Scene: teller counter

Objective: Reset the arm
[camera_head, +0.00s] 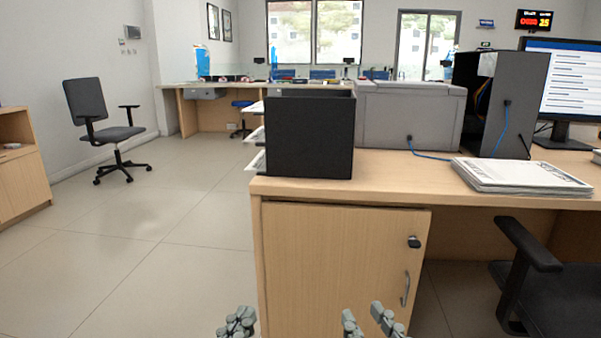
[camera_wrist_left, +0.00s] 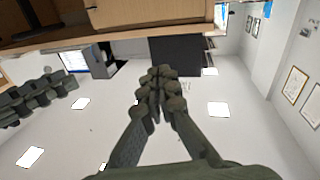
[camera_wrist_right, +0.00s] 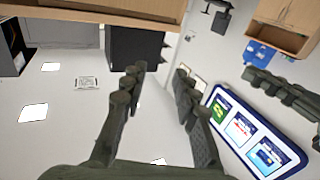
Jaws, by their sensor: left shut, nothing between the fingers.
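Most of both arms is out of the head view.
The desk top (camera_head: 400,170) carries a black file box (camera_head: 310,137), a grey printer (camera_head: 410,115), a dark computer case (camera_head: 500,100), a stack of papers (camera_head: 522,176) and a monitor (camera_head: 565,80). A black chair (camera_head: 550,290) stands at right.

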